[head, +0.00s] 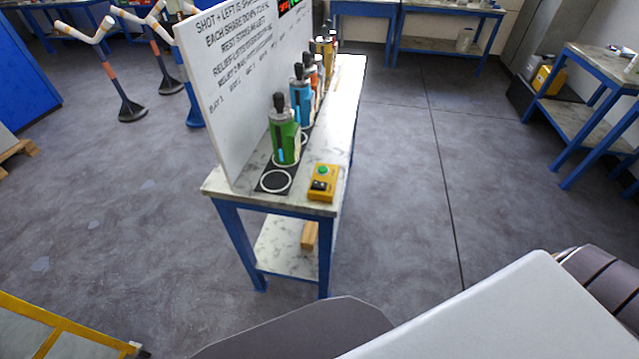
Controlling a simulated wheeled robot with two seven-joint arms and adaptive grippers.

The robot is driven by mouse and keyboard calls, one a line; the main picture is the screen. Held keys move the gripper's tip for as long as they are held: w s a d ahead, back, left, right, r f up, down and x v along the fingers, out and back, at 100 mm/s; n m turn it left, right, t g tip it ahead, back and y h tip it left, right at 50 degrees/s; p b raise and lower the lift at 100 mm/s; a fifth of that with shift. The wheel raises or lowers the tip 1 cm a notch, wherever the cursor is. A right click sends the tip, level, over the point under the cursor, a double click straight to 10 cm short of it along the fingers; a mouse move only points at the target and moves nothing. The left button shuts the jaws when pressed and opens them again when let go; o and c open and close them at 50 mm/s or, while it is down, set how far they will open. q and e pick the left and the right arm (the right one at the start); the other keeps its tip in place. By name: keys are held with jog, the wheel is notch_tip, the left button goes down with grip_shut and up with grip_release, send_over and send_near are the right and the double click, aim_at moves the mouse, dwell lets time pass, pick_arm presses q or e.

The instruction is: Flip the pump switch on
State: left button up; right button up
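A small yellow control box (322,182) sits on the near end of a narrow blue-legged bench (341,127). It has a green round button (322,170) on top and a black part (319,185) toward its near side. I cannot read any label on it, so I cannot tell whether it is the pump switch or which way a switch is set. Neither of my grippers is in view. Grey and white parts of my own body fill the lower right.
A green bottle-like vessel (284,139) stands beside the box, with blue (301,97) and other ones behind it. A white lettered board (236,90) stands along the bench's left side. Barrier posts (121,95) stand at upper left. Floor right of the bench is clear.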

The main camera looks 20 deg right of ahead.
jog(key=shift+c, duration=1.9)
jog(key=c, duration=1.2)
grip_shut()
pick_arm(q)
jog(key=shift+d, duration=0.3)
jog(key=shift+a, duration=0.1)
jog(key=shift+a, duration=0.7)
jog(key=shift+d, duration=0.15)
